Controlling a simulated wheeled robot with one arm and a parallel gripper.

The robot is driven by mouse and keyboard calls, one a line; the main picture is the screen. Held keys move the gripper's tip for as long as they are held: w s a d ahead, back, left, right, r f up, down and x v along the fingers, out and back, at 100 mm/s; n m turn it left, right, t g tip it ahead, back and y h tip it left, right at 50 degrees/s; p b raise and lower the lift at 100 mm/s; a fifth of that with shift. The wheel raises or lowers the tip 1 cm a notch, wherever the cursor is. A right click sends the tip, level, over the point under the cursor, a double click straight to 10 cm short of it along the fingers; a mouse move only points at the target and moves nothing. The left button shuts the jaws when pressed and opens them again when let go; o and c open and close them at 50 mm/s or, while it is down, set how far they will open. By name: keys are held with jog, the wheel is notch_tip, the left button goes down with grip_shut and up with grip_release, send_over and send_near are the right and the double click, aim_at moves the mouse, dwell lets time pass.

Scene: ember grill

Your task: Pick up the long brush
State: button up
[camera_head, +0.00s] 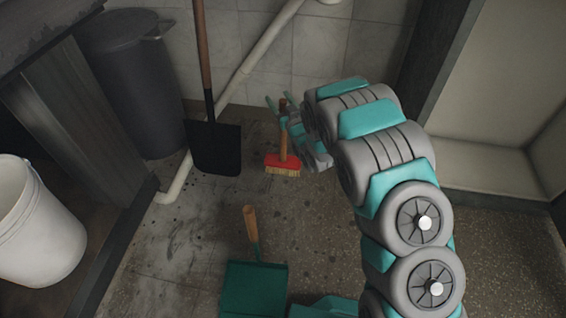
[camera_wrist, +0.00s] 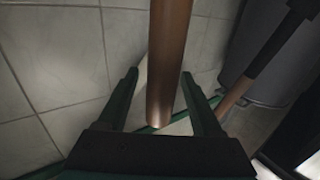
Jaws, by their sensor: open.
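The long brush (camera_head: 282,165) stands upright on the floor in the head view, with a red head, pale bristles and a wooden handle. Its upper handle is partly covered by my gripper (camera_head: 281,101), which is near the top of the visible handle. In the wrist view a brown wooden handle (camera_wrist: 168,50) runs between the two green fingers of my gripper (camera_wrist: 159,75). The fingers are apart, with a gap on each side of the handle. Whether either finger touches it is hard to tell.
A black shovel (camera_head: 215,148) leans at the wall, left of the brush. A green dustpan (camera_head: 254,285) with a wooden handle lies in front. A dark bin (camera_head: 133,90) and a white bucket (camera_head: 38,225) stand left. A pale pipe (camera_head: 262,48) runs along the tiled wall.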

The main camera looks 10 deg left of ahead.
jog(key=shift+c, duration=0.4)
grip_shut()
